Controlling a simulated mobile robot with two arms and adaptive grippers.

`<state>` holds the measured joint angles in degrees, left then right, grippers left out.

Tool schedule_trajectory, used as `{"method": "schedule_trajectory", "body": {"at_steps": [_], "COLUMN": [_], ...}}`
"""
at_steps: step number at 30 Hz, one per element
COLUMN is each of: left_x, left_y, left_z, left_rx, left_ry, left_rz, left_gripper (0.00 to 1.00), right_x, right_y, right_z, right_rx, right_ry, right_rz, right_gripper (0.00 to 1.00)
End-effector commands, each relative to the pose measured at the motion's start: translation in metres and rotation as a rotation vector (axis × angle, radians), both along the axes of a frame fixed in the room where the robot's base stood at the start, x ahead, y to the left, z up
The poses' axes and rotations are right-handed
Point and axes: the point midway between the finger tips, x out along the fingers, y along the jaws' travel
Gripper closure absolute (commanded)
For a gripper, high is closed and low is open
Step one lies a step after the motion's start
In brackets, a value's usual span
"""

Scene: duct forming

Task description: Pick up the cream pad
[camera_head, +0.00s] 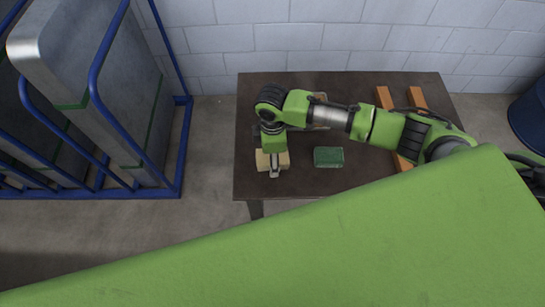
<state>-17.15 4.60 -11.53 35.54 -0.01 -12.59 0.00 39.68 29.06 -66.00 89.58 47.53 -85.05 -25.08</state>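The cream pad (262,160) lies near the left front part of the dark brown table (350,185). My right arm reaches in from the right across the table and bends down at its left side. My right gripper (274,170) points down right over the cream pad and hides its middle. The pad shows on both sides of the gripper. Whether the fingers are open, shut or touching the pad is too small to tell. My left gripper is not in view.
A green pad (328,157) lies just right of the cream pad. Two orange-brown bars (383,96) lie on the table's right side, partly under my arm. A blue rack (181,150) with metal ducts (90,70) stands left. A blue drum (530,115) stands far right.

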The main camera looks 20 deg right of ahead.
Motion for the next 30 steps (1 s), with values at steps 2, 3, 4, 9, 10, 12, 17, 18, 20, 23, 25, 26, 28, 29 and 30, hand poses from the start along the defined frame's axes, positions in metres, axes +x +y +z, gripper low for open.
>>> {"method": "schedule_trajectory", "body": {"at_steps": [2,3,4,9,10,12,17,18,20,23,25,26,28,29,30], "left_x": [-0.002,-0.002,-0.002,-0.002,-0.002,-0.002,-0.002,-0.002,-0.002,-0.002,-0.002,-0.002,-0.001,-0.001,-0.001], "left_y": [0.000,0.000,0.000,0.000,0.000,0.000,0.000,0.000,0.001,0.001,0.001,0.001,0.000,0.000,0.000], "left_z": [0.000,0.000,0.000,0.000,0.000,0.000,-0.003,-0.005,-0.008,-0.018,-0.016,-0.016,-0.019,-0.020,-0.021], "left_rx": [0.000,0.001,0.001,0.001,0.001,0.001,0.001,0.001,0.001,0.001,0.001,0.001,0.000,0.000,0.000], "left_ry": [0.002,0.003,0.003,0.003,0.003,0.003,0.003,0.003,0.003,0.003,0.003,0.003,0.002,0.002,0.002], "left_rz": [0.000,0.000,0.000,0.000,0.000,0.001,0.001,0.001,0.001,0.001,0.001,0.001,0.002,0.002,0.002], "left_gripper": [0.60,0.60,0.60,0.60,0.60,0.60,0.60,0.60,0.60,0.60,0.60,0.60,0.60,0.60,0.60], "right_x": [0.000,0.000,0.000,0.000,0.000,0.000,0.001,0.001,0.001,0.002,-0.011,-0.016,-0.028,-0.034,-0.041], "right_y": [0.000,0.000,0.000,0.000,0.000,0.000,0.000,0.001,0.001,0.001,0.000,-0.001,-0.002,-0.003,-0.003], "right_z": [0.000,0.000,0.000,0.000,0.000,0.000,0.005,0.007,0.013,0.031,0.044,0.049,0.064,0.071,0.080], "right_rx": [0.000,0.000,0.000,0.000,0.000,0.000,0.002,0.002,0.002,0.004,0.003,0.002,0.003,0.002,0.003], "right_ry": [0.000,0.000,0.000,0.000,0.000,0.000,-0.001,-0.002,-0.004,-0.006,-0.003,-0.002,-0.003,-0.004,-0.005], "right_rz": [0.000,0.000,0.000,-0.001,0.000,-0.001,-0.001,-0.001,0.000,0.001,0.003,0.003,0.003,0.003,0.004], "right_gripper": [0.64,0.74,0.77,0.77,0.77,0.77,0.77,0.77,0.77,0.77,0.77,0.77,0.77,0.77,0.77]}}
